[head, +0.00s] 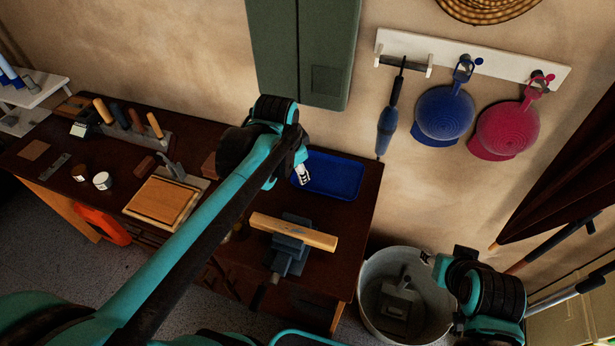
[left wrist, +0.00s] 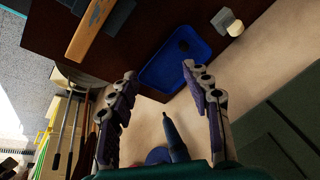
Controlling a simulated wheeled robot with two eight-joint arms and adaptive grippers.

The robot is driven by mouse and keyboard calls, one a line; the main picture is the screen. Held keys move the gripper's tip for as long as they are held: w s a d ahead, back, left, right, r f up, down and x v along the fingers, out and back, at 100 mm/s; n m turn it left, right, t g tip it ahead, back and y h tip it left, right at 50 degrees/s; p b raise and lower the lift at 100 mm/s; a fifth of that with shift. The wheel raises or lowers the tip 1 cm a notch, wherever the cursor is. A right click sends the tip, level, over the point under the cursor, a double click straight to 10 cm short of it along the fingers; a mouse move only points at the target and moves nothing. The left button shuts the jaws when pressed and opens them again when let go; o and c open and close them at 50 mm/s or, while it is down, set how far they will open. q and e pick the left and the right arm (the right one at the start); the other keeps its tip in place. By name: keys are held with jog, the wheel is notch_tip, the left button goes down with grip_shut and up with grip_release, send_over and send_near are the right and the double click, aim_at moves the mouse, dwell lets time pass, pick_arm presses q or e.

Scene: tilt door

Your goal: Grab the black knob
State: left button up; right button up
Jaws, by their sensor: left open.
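The cabinet also fills the lower right of the left wrist view (left wrist: 285,130). My left gripper (head: 301,175) is below the cabinet, in front of the blue tray. In the left wrist view its two fingers (left wrist: 160,75) are spread with nothing between the tips. My right gripper (head: 428,258) is over the metal bucket at lower right; its jaws are too small to read.
A dark workbench (head: 355,215) holds a blue tray (head: 340,177), a vise (head: 290,255) with a wooden bar (head: 293,232), and tools. A folded blue umbrella (head: 387,125) and two caps hang from a white rack (head: 520,66). A metal bucket (head: 372,275) stands beside the bench.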

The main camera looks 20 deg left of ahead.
pick_arm(q)
jog(key=w+a+f+m+g, duration=0.2)
jog(key=w+f+m, duration=0.5)
jog(key=w, duration=0.5)
jog(key=m+g+b, duration=0.1)
jog(key=m+g, duration=0.1)
jog(key=m, duration=0.1)
send_near(308, 173)
jog(key=shift+s+a+f, duration=0.25)
jog(key=shift+s+f, duration=0.1)
jog(key=shift+s, duration=0.05)
notch_tip(308, 173, down, 3)
jog(key=shift+r+m+b, duration=0.15)
jog(key=shift+m+b, duration=0.15)
jog(key=shift+b, duration=0.2)
jog(key=f+b, duration=0.1)
jog(key=f, duration=0.2)
jog(key=f+b, duration=0.1)
jog(key=f, duration=0.1)
jog(key=shift+w+d+f+b, duration=0.15)
jog(key=shift+w+f+b, duration=0.2)
jog(key=shift+w, duration=0.05)
jog(key=shift+r, duration=0.15)
grip_shut()
